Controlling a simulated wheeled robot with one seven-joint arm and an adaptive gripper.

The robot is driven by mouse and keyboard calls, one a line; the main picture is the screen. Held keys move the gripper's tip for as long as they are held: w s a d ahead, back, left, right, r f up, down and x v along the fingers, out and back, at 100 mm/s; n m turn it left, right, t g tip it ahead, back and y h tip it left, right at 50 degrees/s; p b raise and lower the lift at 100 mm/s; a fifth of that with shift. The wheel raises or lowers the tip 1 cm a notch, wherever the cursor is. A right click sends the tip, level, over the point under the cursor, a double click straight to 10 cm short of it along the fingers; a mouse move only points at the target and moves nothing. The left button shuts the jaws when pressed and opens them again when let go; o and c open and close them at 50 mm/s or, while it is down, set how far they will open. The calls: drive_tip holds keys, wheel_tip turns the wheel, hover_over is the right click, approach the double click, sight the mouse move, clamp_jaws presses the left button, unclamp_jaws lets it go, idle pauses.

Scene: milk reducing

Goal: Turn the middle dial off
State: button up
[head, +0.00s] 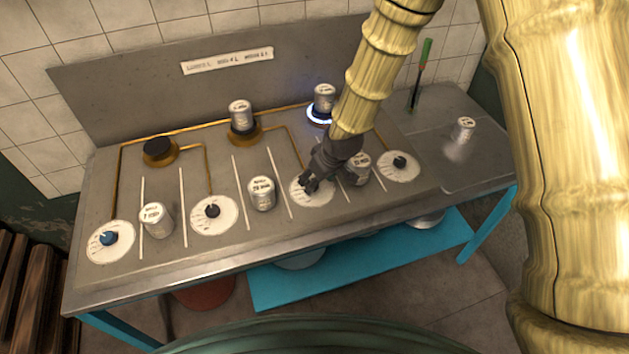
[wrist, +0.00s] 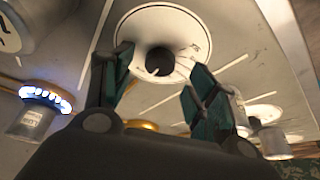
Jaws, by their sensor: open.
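The middle black-knobbed dial is a round white plate (head: 322,197) on the sloping metal bench, partly hidden by my gripper (head: 310,184) in the head view. In the wrist view its black knob (wrist: 159,62) stands at the centre of the white plate (wrist: 150,22). My gripper (wrist: 162,66) is open, with one finger on each side of the knob. Gaps show between fingers and knob in the wrist view; I cannot tell their height above the plate.
Cans stand close by on the left (head: 262,194) and right (head: 361,170). The back-right burner (head: 318,117) glows blue-white under a can (head: 324,97).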

drive_tip(key=v, duration=0.9)
idle(0.4)
